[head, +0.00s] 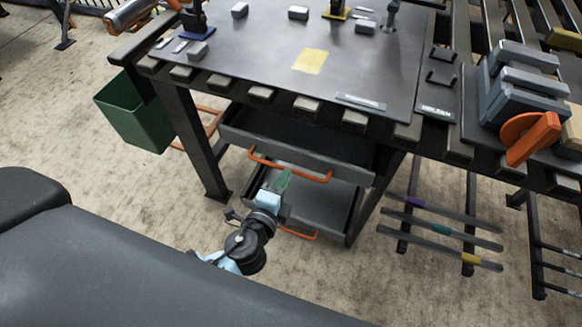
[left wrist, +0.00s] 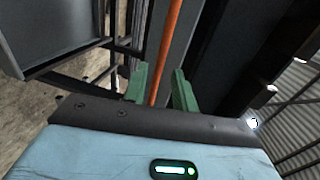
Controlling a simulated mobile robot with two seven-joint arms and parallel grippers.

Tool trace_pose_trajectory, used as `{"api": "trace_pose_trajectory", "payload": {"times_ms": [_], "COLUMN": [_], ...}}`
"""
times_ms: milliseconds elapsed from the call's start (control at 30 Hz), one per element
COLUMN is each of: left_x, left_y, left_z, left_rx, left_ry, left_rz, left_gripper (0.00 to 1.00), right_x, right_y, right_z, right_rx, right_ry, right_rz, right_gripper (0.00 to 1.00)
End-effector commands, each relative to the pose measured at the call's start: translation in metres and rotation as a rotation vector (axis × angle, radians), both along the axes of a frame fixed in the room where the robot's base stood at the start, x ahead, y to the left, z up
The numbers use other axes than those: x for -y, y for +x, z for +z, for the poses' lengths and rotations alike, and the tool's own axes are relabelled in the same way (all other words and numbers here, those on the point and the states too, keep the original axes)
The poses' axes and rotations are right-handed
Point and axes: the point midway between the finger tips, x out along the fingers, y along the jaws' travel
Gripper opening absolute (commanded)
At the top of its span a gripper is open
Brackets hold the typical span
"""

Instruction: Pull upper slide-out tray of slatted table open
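The slatted table (head: 385,75) stands ahead in the head view. Its dark upper tray (head: 235,137) sits under the top, with part of its inside showing below the table edge. The tray's orange handle (head: 262,160) runs along its front. My left gripper (head: 284,180) is at this handle, below its middle. In the left wrist view the orange handle bar (left wrist: 168,45) passes between the green fingers of my left gripper (left wrist: 160,88), with gaps visible on both sides. My right gripper is not in view.
A lower tray (head: 340,205) with its own orange handle (head: 298,234) sits below the upper one. A green bin (head: 133,112) hangs at the table's left end. Rods with coloured bands (head: 440,230) are at the right. Bare floor (head: 110,195) lies in front at left.

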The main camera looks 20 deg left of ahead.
Motion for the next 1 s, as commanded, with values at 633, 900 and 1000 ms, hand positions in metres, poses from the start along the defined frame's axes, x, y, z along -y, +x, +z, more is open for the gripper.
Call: {"api": "trace_pose_trajectory", "payload": {"times_ms": [633, 900, 1000], "left_x": [0.002, 0.002, 0.002], "left_y": [0.048, 0.048, 0.048], "left_z": [-0.01, -0.01, -0.01], "left_rx": [0.0, 0.0, 0.0], "left_ry": [-0.002, -0.002, -0.002], "left_rz": [-0.001, -0.001, -0.001], "left_gripper": [0.28, 0.03, 0.0], "right_x": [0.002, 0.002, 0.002], "right_y": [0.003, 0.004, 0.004], "right_z": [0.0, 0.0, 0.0], "right_rx": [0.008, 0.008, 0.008], "right_ry": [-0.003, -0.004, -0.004], "right_rz": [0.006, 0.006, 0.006], "right_gripper": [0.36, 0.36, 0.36]}}
